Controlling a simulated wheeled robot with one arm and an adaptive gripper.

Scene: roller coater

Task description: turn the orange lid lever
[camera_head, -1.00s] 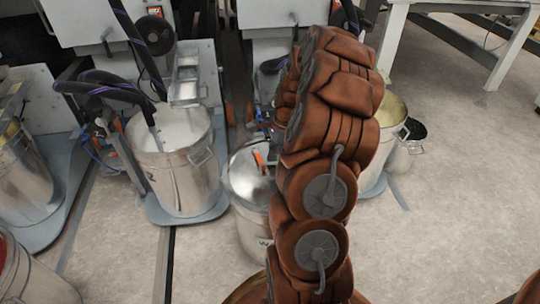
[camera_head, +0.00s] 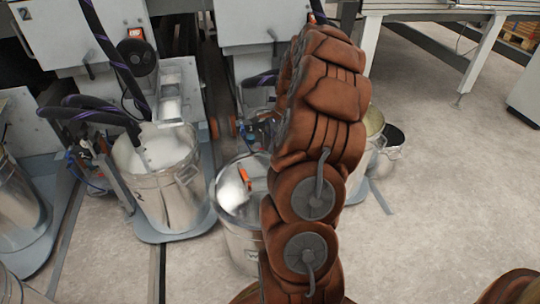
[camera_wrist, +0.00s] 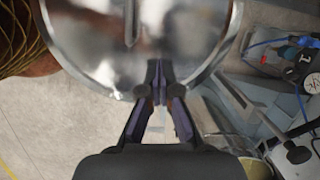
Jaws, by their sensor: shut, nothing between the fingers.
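The orange lid lever (camera_head: 244,178) stands on the shiny metal lid (camera_head: 232,194) of a steel pot (camera_head: 241,243), left of my brown-covered arm in the head view. My arm hides the right part of the pot. In the wrist view a shiny round metal surface (camera_wrist: 205,30), apparently the lid, fills the top middle. My gripper (camera_wrist: 158,68) is shut and empty, with its fingertips over the near part of that surface. I cannot tell whether they touch it. The orange lever does not show clearly in the wrist view. My gripper is not clearly visible in the head view.
A larger open pot (camera_head: 172,200) with white contents stands at the left on a grey-blue platform (camera_head: 190,228). Pots (camera_head: 388,155) stand right of my arm. Grey machines (camera_head: 255,65) line the back. The floor (camera_head: 450,180) at the right is clear.

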